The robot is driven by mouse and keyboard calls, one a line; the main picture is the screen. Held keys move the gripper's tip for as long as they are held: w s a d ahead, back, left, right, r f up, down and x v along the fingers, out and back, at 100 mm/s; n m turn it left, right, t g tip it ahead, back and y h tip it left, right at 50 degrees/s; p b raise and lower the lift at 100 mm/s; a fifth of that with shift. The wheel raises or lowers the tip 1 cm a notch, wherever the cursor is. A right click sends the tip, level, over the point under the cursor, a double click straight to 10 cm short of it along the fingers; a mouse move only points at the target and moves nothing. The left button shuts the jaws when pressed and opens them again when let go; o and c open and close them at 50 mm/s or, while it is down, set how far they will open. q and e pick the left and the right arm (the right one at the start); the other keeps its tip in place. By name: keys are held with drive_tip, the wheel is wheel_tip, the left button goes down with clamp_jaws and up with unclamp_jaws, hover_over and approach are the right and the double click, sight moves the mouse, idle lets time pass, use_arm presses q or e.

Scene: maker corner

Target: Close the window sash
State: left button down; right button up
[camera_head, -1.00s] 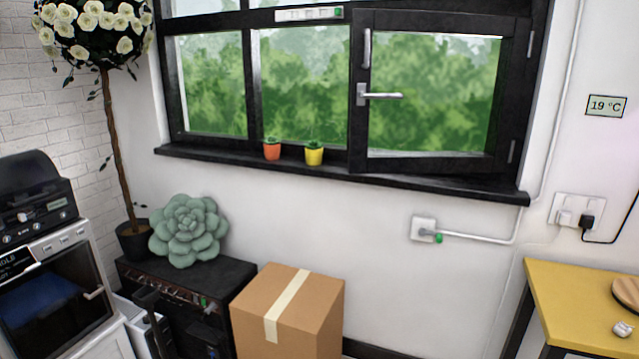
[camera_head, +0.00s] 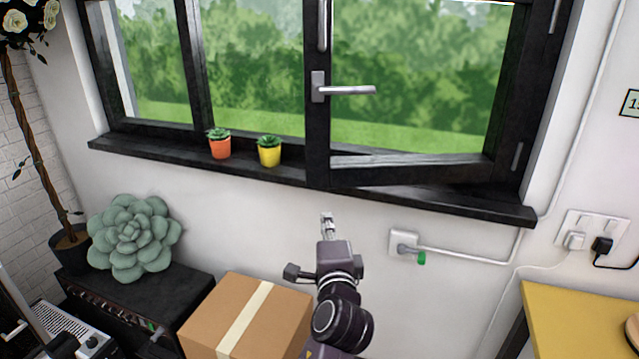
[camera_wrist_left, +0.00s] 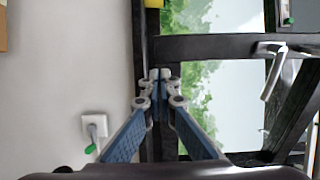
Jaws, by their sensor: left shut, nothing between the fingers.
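The window sash (camera_head: 317,140) is a black-framed pane at the right of the window. It stands ajar, its handle side swung into the room over the sill and its hinges at the right. Its silver handle (camera_head: 345,90) points right. In the left wrist view, which is turned sideways, the sash frame (camera_wrist_left: 215,47) and handle (camera_wrist_left: 273,80) lie beyond the fingers. My left gripper (camera_head: 327,218) is shut and empty, pointing up at the window, and appears just below the sash's lower free corner. It also shows in the left wrist view (camera_wrist_left: 160,76). Contact with the sash cannot be told.
The black sill (camera_head: 250,175) carries an orange pot (camera_head: 220,149) and a yellow pot (camera_head: 269,156) left of the sash. Below are a cardboard box (camera_head: 215,310) and a green succulent cushion (camera_head: 130,238).

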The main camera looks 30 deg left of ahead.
sight(318, 181)
use_arm(q)
drive_tip(key=p+x, duration=0.1)
drive_tip(key=x, duration=0.3)
drive_tip(key=r+p+x, duration=0.1)
drive_tip(key=x, duration=0.3)
drive_tip(key=p+x, duration=0.1)
drive_tip(key=x, duration=0.4)
drive_tip(key=shift+s+a+r+p, duration=0.15)
drive_tip(key=shift+a+r+p, duration=0.1)
drive_tip(key=shift+a+p, duration=0.05)
drive_tip(key=shift+w+a+f, duration=0.1)
drive_tip(key=shift+w+a, duration=0.15)
drive_tip(key=shift+w, duration=0.05)
use_arm(e)
drive_tip(key=r, duration=0.3)
drive_tip(key=shift+w+r, duration=0.2)
drive_tip(key=shift+r, duration=0.2)
